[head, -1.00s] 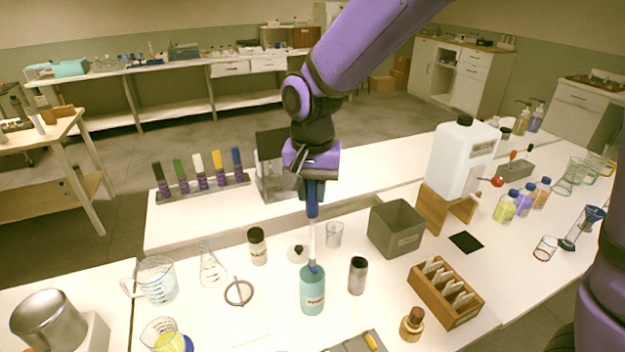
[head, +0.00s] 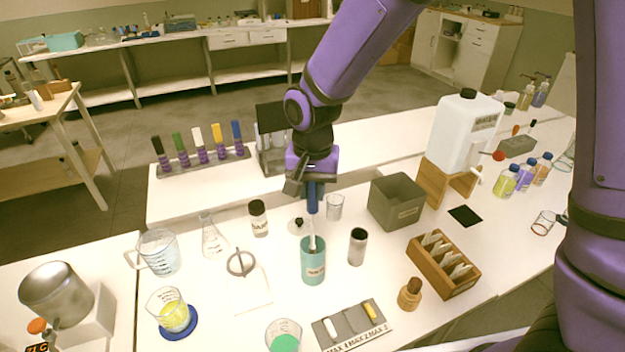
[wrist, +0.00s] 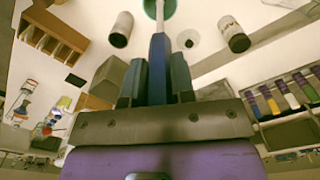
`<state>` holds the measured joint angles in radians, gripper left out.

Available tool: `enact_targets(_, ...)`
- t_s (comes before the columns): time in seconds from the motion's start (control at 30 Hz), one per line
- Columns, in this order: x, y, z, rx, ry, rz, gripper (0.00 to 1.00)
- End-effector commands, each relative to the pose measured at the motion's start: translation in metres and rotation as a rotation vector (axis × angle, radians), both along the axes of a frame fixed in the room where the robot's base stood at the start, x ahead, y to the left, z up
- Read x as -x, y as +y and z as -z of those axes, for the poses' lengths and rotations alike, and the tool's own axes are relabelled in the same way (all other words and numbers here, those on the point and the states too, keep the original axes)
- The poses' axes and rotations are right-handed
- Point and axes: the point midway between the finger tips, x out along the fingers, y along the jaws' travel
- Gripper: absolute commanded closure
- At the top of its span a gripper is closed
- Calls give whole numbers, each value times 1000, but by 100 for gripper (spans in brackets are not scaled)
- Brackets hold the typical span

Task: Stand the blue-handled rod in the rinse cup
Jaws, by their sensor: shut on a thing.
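My gripper (head: 313,184) points down and is shut on the blue handle of the rod (head: 312,203). The rod is nearly upright, and its pale shaft runs down into the mouth of the teal cup (head: 313,268), which I take as the rinse cup. The rod's lower end is hidden inside the cup. The cup stands upright on the white bench, its label too small to read. In the wrist view the blue handle (wrist: 159,65) sits between both fingers, with the teal cup (wrist: 150,9) at the top edge.
A clear glass (head: 334,207) and a grey bin (head: 397,202) are behind right.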

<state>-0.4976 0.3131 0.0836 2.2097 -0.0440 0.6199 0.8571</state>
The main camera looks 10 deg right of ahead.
Motion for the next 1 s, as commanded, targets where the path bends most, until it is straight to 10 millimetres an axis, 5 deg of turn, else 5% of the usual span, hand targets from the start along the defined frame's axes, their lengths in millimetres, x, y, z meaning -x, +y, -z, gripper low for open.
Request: enact_targets(1.0,0,0,61,1,0,-1,95)
